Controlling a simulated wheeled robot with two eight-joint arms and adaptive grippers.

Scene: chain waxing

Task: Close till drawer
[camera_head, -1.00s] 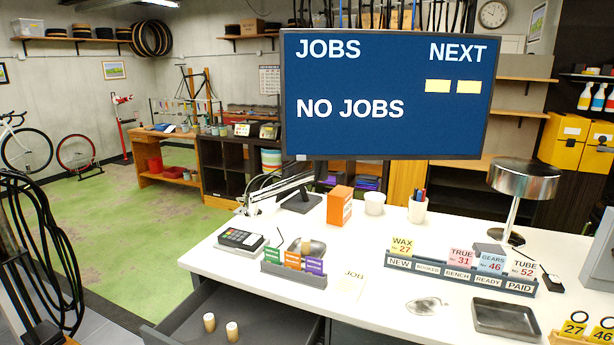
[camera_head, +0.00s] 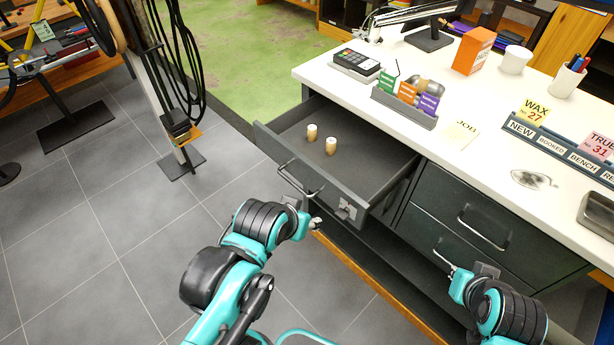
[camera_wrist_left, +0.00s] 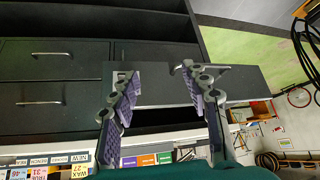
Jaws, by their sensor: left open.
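The till drawer (camera_head: 375,153) is a dark grey drawer pulled out from under the left end of the white counter. Its front (camera_head: 268,142) has a metal bar handle (camera_head: 300,180). Two small tan-and-white cylinders (camera_head: 331,146) stand inside. My left gripper (camera_head: 306,216) is just outside the drawer front, near its handle; contact cannot be told. In the left wrist view my left gripper (camera_wrist_left: 163,90) is open, with the drawer front (camera_wrist_left: 165,84) beyond and between its fingers. My right gripper (camera_head: 458,270) is by the lower closed drawer; its fingers are unclear.
Closed drawers (camera_head: 462,215) with bar handles sit right of the open one. The counter (camera_head: 455,100) holds a card terminal (camera_head: 357,64), a card holder (camera_head: 404,104) and an orange box (camera_head: 474,50). A stand with black cables (camera_head: 180,130) is at left. Tiled floor before the drawer is free.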

